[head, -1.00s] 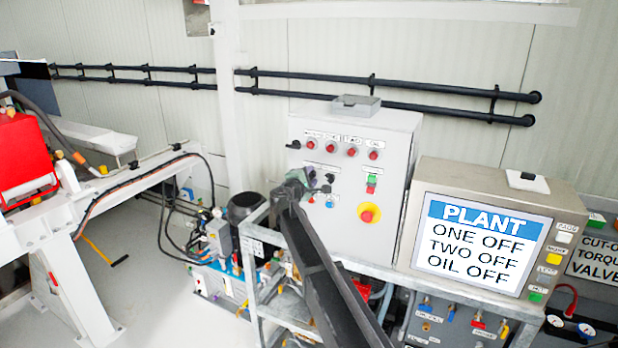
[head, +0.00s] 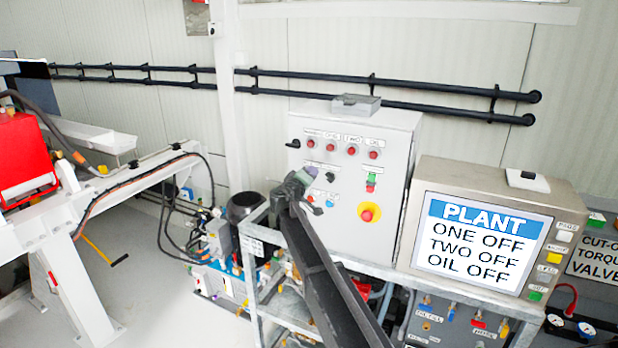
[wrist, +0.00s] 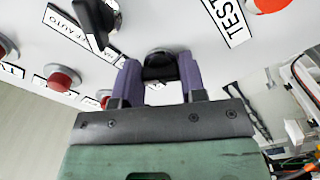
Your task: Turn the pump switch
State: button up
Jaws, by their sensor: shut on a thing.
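A pump control panel (head: 340,215), a light grey cabinet, stands mid-picture in the head view. In the wrist view, a round black switch knob (wrist: 160,56) sits on the panel face between my two purple fingers. My gripper (wrist: 159,74) is shut on this knob, one finger on each side. In the head view my gripper (head: 309,171) is at the left part of the panel, below the red lamps, and hides the knob. A black lever switch (wrist: 92,22) stands beside the gripped knob. The knob's pointing direction is hard to tell.
A row of red lamps (head: 351,150) lies above my gripper. A red and yellow stop button (head: 369,212) is to its lower right. The plant screen (head: 484,248) reads ONE OFF, TWO OFF, OIL OFF. A metal frame (head: 262,300) with hoses stands below.

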jog(key=shift+m, duration=1.2)
jog(key=o, duration=0.9)
jog(key=v, duration=1)
jog(key=shift+s+a, duration=0.1)
jog(key=shift+s, duration=0.3)
